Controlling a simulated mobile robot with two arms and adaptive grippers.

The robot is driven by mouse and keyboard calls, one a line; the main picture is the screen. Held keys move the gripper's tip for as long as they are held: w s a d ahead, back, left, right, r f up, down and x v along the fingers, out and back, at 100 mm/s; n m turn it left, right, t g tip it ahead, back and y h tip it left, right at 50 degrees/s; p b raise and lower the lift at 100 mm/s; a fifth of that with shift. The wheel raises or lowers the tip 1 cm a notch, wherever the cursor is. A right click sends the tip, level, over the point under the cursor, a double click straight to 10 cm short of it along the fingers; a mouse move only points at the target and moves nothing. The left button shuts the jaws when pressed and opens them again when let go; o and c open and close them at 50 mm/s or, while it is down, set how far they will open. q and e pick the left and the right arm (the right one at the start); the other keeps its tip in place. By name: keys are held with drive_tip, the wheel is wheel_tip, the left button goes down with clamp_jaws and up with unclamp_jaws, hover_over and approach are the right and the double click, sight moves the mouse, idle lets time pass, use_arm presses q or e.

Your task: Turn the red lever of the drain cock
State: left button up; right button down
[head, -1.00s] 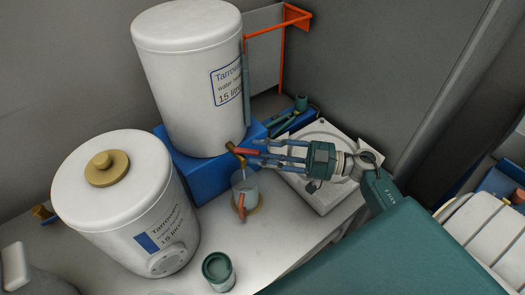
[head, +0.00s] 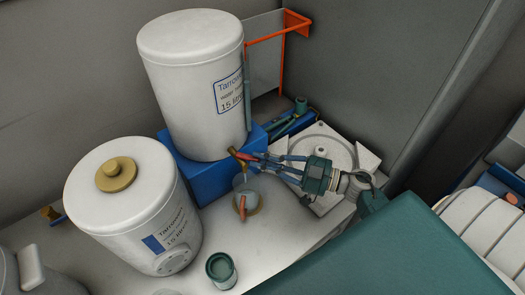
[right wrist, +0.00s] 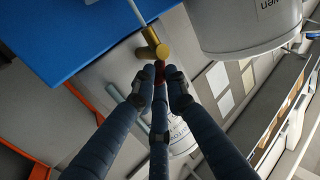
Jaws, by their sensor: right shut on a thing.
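The drain cock (head: 236,152) is a brass fitting at the lower front of the upper white tank (head: 190,100). Its red lever (head: 246,157) points right, toward my right gripper (head: 262,160). In the right wrist view the brass cock (right wrist: 153,42) is just beyond my fingertips (right wrist: 160,72). The red lever (right wrist: 160,66) shows between the blue fingers there, mostly hidden by them. My right gripper is shut on the lever. My left gripper is not in view.
The tank stands on a blue block (head: 205,186). A second white tank (head: 120,205) is at left, and a green cup (head: 221,270) is in front. A pale square device (head: 322,140) lies behind my gripper.

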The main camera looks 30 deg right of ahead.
sight(244, 159)
drive_tip(key=m+t+h+p, duration=0.1)
drive_tip(key=h+p, duration=0.1)
drive_tip(key=s+a+m+t+h+p, duration=0.1)
drive_tip(key=m+h, duration=0.1)
drive_tip(key=a+m+t+h+p, duration=0.1)
drive_tip(key=p, duration=0.1)
drive_tip(key=shift+s+a+r+m+t+h+p, duration=0.1)
drive_tip(key=shift+s+r+m+t+h+p, duration=0.05)
drive_tip(key=shift+r+m+t+h+p, duration=0.2)
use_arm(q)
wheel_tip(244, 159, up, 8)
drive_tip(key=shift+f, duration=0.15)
use_arm(e)
drive_tip(key=shift+s+a+f+m+t+h, duration=0.1)
drive_tip(key=shift+a+m+t+h, duration=0.2)
drive_tip(key=shift+h, duration=0.35)
drive_tip(key=shift+a+f+m+g+h, duration=0.1)
drive_tip(key=shift+m+h, duration=0.25)
drive_tip(key=shift+h, duration=0.25)
drive_tip(key=c, duration=1.7)
unclamp_jaws()
drive_tip(key=shift+s+f, duration=0.1)
drive_tip(key=shift+s+d, duration=0.1)
drive_tip(key=shift+s, duration=0.15)
drive_tip(key=v, duration=1.1)
drive_tip(key=shift+s, duration=0.2)
